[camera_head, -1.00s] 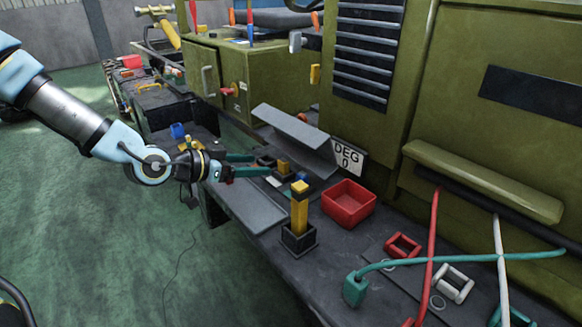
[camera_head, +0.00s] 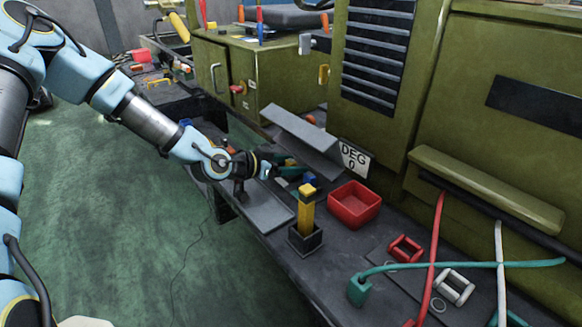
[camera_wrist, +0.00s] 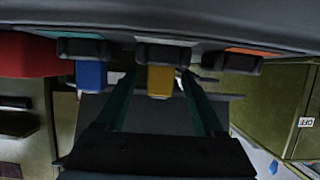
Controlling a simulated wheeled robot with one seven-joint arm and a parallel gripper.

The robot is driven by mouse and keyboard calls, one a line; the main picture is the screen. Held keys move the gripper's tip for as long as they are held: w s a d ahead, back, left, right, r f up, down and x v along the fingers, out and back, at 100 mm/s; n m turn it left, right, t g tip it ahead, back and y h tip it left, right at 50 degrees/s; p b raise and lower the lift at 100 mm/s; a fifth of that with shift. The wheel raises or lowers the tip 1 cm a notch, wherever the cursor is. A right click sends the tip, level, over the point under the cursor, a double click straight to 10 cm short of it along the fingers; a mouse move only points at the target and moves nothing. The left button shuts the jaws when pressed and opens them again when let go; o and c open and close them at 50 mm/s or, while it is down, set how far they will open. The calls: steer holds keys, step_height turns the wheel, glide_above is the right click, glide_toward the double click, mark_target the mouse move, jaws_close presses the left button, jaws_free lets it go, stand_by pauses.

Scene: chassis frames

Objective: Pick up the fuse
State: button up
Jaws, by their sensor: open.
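A yellow fuse (camera_wrist: 160,82) sits in a black holder in the wrist view, with a blue fuse (camera_wrist: 91,76) in a holder to its left. My gripper (camera_wrist: 157,74) is open, with its two green fingers on either side of the yellow fuse; I cannot tell whether they touch it. In the head view my gripper (camera_head: 291,172) reaches over the bench below the bent grey cover and hides most of the fuse row. A separate tall yellow block (camera_head: 306,213) stands upright in a black socket, nearer the camera.
A red bin (camera_head: 354,205) stands right of the tall yellow block. The bent grey cover (camera_head: 300,130) overhangs close behind my gripper. Red (camera_head: 404,249) and white (camera_head: 455,286) frames and loose cables lie at the right front. A flat grey plate (camera_head: 262,208) lies at the bench edge.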

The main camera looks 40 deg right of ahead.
jaws_close()
stand_by(0.5)
